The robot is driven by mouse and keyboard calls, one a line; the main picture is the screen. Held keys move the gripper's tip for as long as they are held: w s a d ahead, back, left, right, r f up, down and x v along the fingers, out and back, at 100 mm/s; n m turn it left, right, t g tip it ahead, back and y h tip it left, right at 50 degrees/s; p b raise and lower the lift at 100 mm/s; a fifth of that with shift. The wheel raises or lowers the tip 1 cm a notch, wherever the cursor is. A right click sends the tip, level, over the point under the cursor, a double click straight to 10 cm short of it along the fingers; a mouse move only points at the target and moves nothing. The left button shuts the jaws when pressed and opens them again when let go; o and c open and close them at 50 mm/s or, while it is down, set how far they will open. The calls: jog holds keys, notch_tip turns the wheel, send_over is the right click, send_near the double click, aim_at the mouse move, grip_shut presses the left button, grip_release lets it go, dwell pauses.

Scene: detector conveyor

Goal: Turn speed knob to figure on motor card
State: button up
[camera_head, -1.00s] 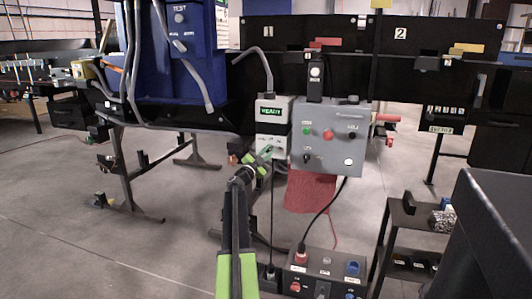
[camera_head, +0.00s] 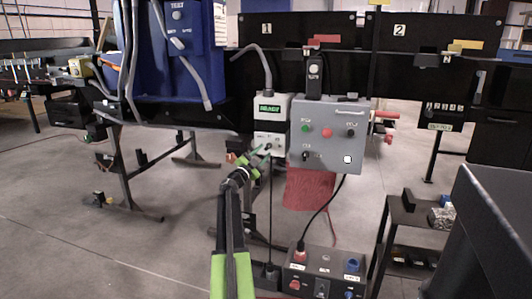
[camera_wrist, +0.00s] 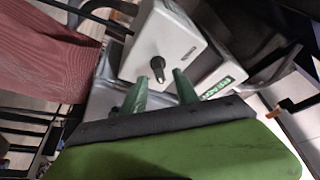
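The speed knob appears to be the small black knob (camera_wrist: 158,68) on the face of a white box (camera_wrist: 150,35) in the wrist view. That box also shows in the head view (camera_head: 262,141), below a white unit with a green READY display (camera_head: 269,108). My gripper (camera_wrist: 160,88) has its two green fingers apart, one on each side of the knob's line, with the tips just short of it or beside it; I cannot tell contact. In the head view my gripper (camera_head: 259,156) is in front of the white box and partly hides it. No motor card with a readable figure is identifiable.
A grey control box (camera_head: 328,140) with several buttons hangs directly right of the white box. A dark box with plugs and cables (camera_head: 323,272) stands below. A red cloth (camera_head: 309,190) hangs under the grey box. A blue machine (camera_head: 170,60) stands at the left.

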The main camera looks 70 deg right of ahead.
jog(key=b+v, duration=0.3)
jog(key=v, duration=1.1)
jog(key=shift+a, duration=0.2)
